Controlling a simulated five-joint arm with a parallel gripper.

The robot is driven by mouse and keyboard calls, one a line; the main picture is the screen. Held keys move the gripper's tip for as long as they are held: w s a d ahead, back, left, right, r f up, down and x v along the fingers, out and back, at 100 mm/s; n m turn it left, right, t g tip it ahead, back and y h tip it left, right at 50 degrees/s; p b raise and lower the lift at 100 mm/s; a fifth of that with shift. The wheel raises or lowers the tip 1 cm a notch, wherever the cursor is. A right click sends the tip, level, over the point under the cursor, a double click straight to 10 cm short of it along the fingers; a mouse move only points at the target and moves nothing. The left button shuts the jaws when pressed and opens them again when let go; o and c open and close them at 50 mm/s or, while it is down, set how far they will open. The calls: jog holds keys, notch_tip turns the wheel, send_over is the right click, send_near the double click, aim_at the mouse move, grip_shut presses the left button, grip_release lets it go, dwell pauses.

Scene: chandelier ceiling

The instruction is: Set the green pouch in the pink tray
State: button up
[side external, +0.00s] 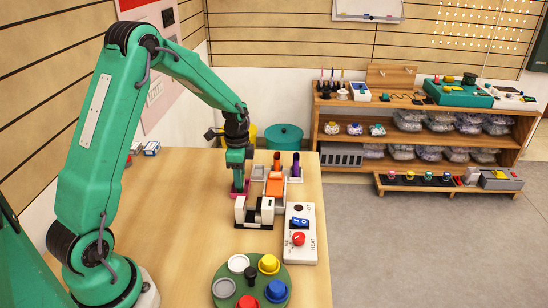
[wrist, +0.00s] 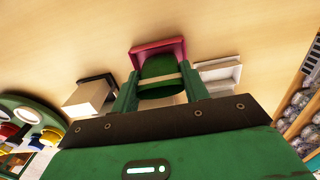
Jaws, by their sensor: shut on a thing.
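The green pouch (wrist: 160,66), with a pale band across it, is between the two fingers of my gripper (wrist: 160,78) in the wrist view. The gripper is shut on it. The pink tray (wrist: 157,46) shows around the pouch's far end, with its back and side walls visible. The pouch overlaps the tray's inside; I cannot tell whether it touches the tray floor. In the side external view my gripper (side external: 238,172) points down at the pink tray (side external: 240,188), and the pouch is not clearly distinguishable there.
Right of the tray stand an orange item (side external: 274,185) and a pale tray (wrist: 218,74). A switch box (side external: 301,250) and a green round board (side external: 250,294) are nearer the camera.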

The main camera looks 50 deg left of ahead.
jog(key=o, duration=1.5)
jog(key=shift+r, duration=0.1)
jog(key=shift+r, duration=3.65)
jog(key=shift+d+r, duration=0.1)
